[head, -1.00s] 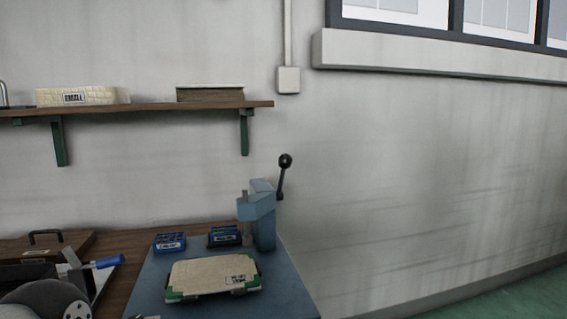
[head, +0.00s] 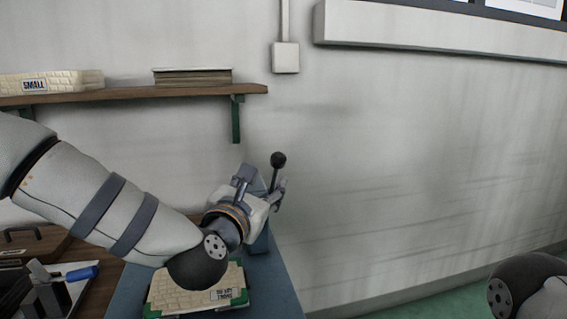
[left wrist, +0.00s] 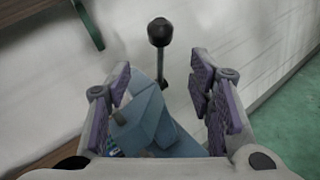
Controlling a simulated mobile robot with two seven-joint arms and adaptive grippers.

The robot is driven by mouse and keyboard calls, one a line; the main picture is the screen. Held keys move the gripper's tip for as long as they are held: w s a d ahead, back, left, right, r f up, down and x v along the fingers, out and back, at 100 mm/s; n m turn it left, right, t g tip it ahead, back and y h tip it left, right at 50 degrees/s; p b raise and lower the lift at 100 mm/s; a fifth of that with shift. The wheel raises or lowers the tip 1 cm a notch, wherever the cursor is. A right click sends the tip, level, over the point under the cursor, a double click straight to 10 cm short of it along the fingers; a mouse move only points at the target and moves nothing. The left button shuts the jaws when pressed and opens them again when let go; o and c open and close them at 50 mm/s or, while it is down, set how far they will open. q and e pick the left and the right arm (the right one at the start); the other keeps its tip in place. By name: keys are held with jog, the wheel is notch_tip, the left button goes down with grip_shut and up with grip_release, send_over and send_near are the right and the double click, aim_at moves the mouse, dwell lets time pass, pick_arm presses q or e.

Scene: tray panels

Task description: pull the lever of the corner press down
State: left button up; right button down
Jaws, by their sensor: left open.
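The corner press is blue-grey; a part of its body (head: 261,243) shows below my left gripper (head: 266,188) in the head view, and the rest is hidden behind my arm. Its lever (head: 278,160) stands nearly upright, a dark rod with a black ball knob. My left gripper is open at the lever, with the knob above the fingers. In the left wrist view the lever knob (left wrist: 161,32) and rod lie between the open purple-padded fingers (left wrist: 160,82), ahead of them, with no visible contact. The press body (left wrist: 145,125) is below. My right gripper is not in view.
A cream panel (head: 180,297) with a label lies on the blue base plate (head: 282,295) under my left arm. A wooden shelf (head: 190,91) on green brackets is on the wall at left. A blue-handled tool (head: 82,273) lies at lower left. The wall right of the press is clear.

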aim_at(276, 169)
pick_arm(q)
jog(key=w, duration=0.3)
jog(key=w+d+b, duration=0.1)
jog(key=w, duration=0.2)
jog(key=w+d, duration=0.1)
jog(key=w, duration=0.2)
jog(key=shift+w+f, duration=0.2)
jog(key=shift+w, duration=0.2)
jog(key=shift+w+r, duration=0.15)
jog(key=shift+w, duration=0.25)
jog(key=shift+r, duration=0.1)
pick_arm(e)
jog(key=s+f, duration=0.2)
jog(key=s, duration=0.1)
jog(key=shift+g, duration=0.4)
pick_arm(q)
grip_shut()
